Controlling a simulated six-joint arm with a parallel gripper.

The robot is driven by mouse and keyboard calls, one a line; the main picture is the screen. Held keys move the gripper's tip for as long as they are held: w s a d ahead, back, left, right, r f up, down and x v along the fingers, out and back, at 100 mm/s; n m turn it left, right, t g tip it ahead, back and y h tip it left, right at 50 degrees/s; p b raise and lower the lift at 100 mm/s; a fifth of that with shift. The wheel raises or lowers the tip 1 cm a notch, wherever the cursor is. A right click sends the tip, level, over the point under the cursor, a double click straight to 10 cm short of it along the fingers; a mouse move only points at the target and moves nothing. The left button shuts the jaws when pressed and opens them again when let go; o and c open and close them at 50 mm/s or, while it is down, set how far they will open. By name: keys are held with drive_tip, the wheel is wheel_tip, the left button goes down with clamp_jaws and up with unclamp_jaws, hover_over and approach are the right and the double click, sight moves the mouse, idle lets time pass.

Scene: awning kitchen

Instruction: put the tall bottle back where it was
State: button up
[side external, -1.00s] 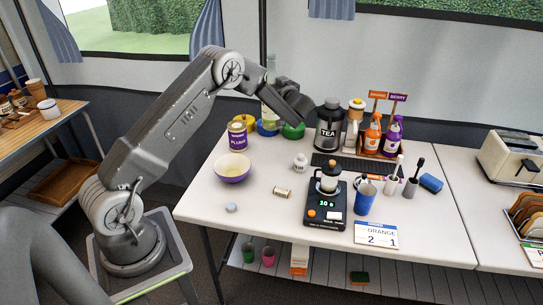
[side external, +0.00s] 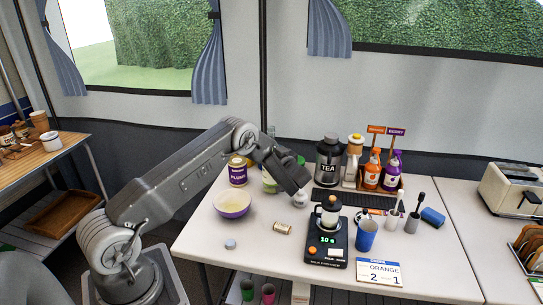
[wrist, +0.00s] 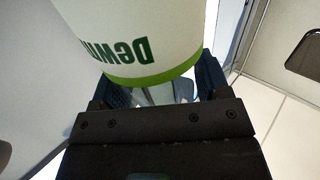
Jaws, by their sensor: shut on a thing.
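The tall bottle, a pale, greenish bottle with a white label, is partly hidden behind my arm in the side external view (side external: 269,184). Its neck shows above the arm, so it looks upright. In the wrist view its label (wrist: 145,35), with green letters and a green band, fills the top of the picture. My gripper (wrist: 160,92) is shut on the bottle, with a dark finger on either side of it. The bottle is low over the back left of the white table (side external: 190,238). Whether its base touches the table is hidden.
A purple-labelled PLUM tin (side external: 238,173) and a purple bowl (side external: 232,204) stand left of the bottle. A green object (side external: 300,160) shows partly behind my gripper. The front left tabletop is mostly clear.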

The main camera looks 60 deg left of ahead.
drive_tip(key=shift+f, duration=0.35)
drive_tip(key=o, duration=1.3)
